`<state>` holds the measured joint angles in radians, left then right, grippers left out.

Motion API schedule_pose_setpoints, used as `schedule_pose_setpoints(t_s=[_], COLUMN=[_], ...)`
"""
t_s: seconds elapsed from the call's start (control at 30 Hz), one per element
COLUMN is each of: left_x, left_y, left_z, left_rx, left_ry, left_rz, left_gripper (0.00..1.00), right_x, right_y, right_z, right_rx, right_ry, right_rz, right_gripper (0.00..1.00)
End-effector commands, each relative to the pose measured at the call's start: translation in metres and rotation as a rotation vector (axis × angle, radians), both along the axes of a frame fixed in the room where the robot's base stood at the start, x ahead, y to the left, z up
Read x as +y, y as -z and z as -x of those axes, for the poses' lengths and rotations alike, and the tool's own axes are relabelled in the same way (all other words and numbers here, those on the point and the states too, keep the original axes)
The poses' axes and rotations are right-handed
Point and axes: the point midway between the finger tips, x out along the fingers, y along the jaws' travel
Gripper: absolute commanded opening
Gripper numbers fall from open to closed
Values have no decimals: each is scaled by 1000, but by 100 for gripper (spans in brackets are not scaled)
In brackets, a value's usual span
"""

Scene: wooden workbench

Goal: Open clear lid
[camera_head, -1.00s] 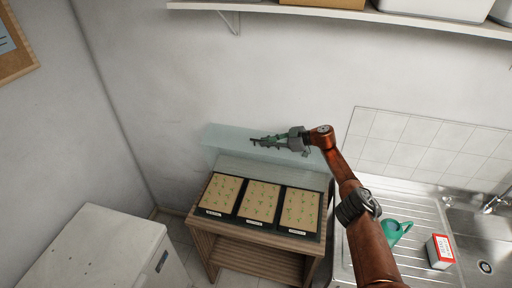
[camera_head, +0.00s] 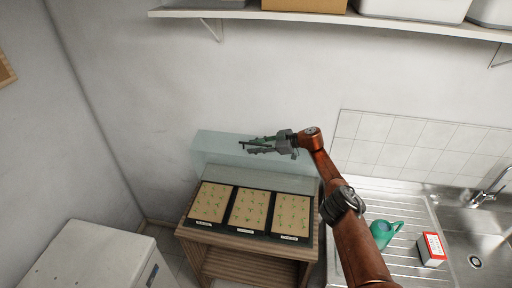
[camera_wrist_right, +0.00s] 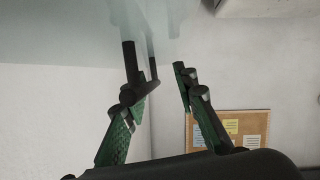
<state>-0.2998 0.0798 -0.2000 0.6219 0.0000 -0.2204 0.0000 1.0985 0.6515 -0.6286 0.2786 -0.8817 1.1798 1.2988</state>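The clear lid (camera_head: 217,144) is raised, standing tilted up behind a wooden stand that holds three seedling trays (camera_head: 248,210). Its pale, see-through panel also fills the upper left of the right wrist view (camera_wrist_right: 60,35). My right gripper (camera_head: 247,147) is at the lid's upper part, its fingers pointing left. In the right wrist view its two green-padded fingers (camera_wrist_right: 155,70) are spread apart with nothing seen held between them. The lid's edge runs close to the left finger; I cannot tell whether they touch. My left gripper is not in view.
A white wall shelf (camera_head: 330,18) with boxes hangs above. A metal sink unit (camera_head: 410,205) with a green watering can (camera_head: 384,232) and a red-white box (camera_head: 431,249) stands to the right. A white cabinet (camera_head: 90,260) is at lower left.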

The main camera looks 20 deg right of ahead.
Motion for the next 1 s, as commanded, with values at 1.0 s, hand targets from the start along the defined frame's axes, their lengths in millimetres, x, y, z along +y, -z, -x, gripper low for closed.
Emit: schedule_pose_setpoints(t_s=[1.0], left_x=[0], left_y=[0], left_z=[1], left_rx=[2], left_ry=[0], left_rz=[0], left_gripper=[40], right_x=[-91], right_y=[-44], right_z=[62], right_rx=[0], right_ry=[1], right_rz=[-1], right_gripper=[26])
